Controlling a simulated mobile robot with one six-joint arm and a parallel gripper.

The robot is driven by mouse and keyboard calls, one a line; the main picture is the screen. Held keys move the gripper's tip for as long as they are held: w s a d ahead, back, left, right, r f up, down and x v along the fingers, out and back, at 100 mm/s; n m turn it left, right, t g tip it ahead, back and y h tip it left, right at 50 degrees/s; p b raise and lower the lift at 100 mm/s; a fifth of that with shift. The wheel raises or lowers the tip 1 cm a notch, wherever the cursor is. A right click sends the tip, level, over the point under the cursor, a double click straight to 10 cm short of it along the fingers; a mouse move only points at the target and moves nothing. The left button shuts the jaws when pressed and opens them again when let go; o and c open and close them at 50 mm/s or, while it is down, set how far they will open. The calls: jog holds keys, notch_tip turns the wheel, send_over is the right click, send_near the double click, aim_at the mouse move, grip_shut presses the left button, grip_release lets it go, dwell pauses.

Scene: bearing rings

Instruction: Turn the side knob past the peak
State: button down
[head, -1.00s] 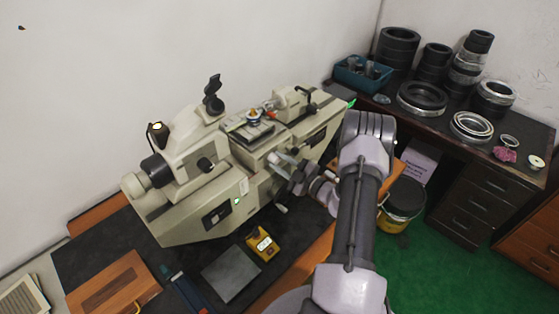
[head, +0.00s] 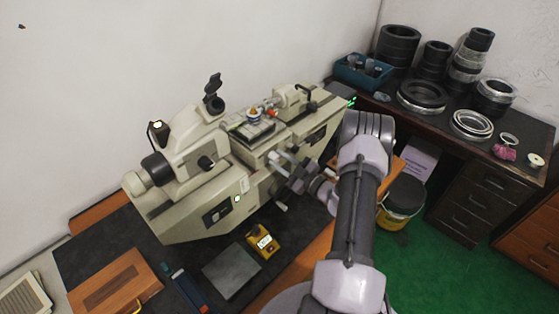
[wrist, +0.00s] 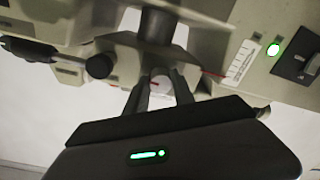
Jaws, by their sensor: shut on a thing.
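The cream measuring machine (head: 185,218) stands on the dark bench mat, and its side faces my arm. My gripper (head: 277,163) is at this side, below the upper stage (head: 252,130). In the wrist view, my gripper's two fingers (wrist: 160,88) are shut on the side knob (wrist: 161,76), a small pale piece between the tips. In the head view the knob is too small and covered by the fingers to make out. A red line and a white scale label (wrist: 243,62) show right of the knob in the wrist view.
A dark knob (wrist: 99,66) sits left of my fingers. A yellow gauge (head: 262,243) and a grey plate (head: 231,271) lie on the bench before the machine. Black and steel rings (head: 422,97) stand on the right-hand desk. A bucket (head: 402,201) is on the green floor.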

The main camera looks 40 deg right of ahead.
jog(key=c, duration=1.1)
grip_release()
jog(key=shift+o, duration=0.2)
jog(key=s+d+b, duration=0.1)
jog(key=s+d, duration=0.1)
jog(key=s, duration=1.5)
jog(key=shift+s, duration=0.2)
